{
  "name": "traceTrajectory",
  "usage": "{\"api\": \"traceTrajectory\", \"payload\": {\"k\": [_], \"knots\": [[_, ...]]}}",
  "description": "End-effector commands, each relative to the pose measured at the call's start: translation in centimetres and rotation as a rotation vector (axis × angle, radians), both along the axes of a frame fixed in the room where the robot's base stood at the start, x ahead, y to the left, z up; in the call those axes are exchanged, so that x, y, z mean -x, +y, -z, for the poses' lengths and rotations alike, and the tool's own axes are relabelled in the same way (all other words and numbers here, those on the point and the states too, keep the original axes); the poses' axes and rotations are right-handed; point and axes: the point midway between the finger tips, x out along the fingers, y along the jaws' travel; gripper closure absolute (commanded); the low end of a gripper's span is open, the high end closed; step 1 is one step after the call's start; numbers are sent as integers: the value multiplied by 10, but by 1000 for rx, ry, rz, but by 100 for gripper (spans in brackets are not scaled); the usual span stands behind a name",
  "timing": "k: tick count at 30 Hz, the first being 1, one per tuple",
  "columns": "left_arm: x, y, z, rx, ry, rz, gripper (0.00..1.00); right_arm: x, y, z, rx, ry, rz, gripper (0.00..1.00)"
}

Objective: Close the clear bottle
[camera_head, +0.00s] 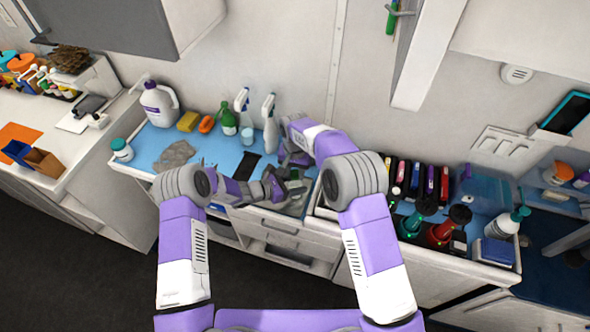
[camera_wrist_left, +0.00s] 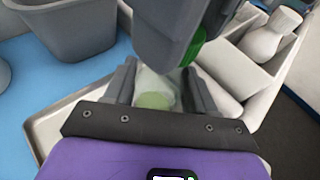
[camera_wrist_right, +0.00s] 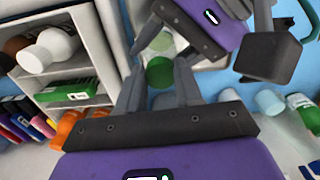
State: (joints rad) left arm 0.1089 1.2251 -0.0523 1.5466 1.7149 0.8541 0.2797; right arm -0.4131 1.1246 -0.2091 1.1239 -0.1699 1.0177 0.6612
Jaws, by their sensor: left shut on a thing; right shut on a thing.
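My left gripper (camera_wrist_left: 153,92) is shut on the clear bottle (camera_wrist_left: 155,84), a see-through bottle with a pale green patch. My right gripper (camera_wrist_right: 160,88) is shut on a green cap (camera_wrist_right: 160,72). The cap also shows as a green edge in the left wrist view (camera_wrist_left: 194,48), close to the bottle's upper right. In the right wrist view the bottle (camera_wrist_right: 160,42) is just beyond the cap. Whether cap and bottle touch cannot be told. In the head view both grippers meet over the counter, and the fingers largely hide the bottle and cap.
Two spray bottles (camera_head: 269,125) and a white jug (camera_head: 158,104) stand along the back of the blue counter (camera_head: 150,150). A grey bin (camera_wrist_left: 68,30) and a pale tray (camera_wrist_left: 48,128) are near my left gripper. Several coloured items stand in a rack right of my right arm.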

Motion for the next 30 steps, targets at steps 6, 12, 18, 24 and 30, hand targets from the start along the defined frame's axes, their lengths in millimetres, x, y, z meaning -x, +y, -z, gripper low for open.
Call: {"api": "traceTrajectory", "payload": {"k": [6,12,18,24,30], "knots": [[0,0,0,0,0,0,99,0,0,0,0,0,0,93],[0,0,0,0,0,0,99,0,0,0,0,0,0,93],[0,0,0,0,0,0,99,0,0,4,0,0,0,93],[0,0,0,0,0,0,99,0,0,8,0,0,0,93],[0,0,0,0,0,0,100,0,0,12,0,-1,0,93]]}}
